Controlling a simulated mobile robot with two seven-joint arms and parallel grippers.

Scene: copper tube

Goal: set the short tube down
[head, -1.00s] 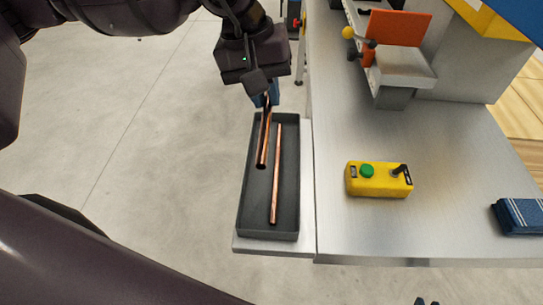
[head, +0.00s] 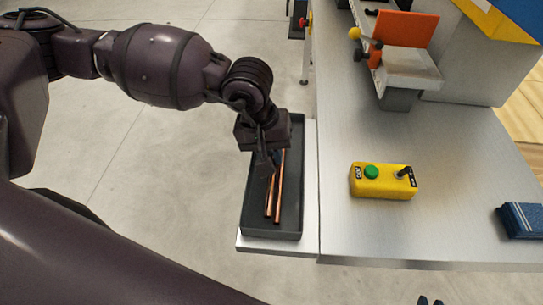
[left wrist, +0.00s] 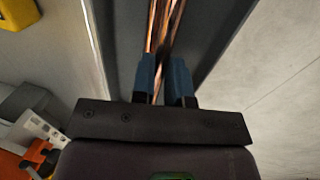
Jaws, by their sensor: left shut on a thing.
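The short copper tube (head: 268,203) is in the dark grey tray (head: 257,225), with its near end low, close to the tray floor. I cannot tell whether it touches the floor. A longer copper tube (head: 279,190) lies in the tray just to its right. My left gripper (head: 270,168) points down into the tray, shut on the short tube. In the left wrist view, its blue fingers (left wrist: 164,78) stand on either side of copper, and the two tubes run close together beyond them. The arm hides the tubes' far ends in the head view. Small dark tips, perhaps my right gripper (head: 430,301), show at the bottom edge.
The tray sits on a narrow ledge along the left edge of the metal table (head: 345,235). A yellow control box (head: 382,182) with a green button stands on the table. A machine with an orange plate (head: 410,35) is behind it. A blue object (head: 522,220) lies at right.

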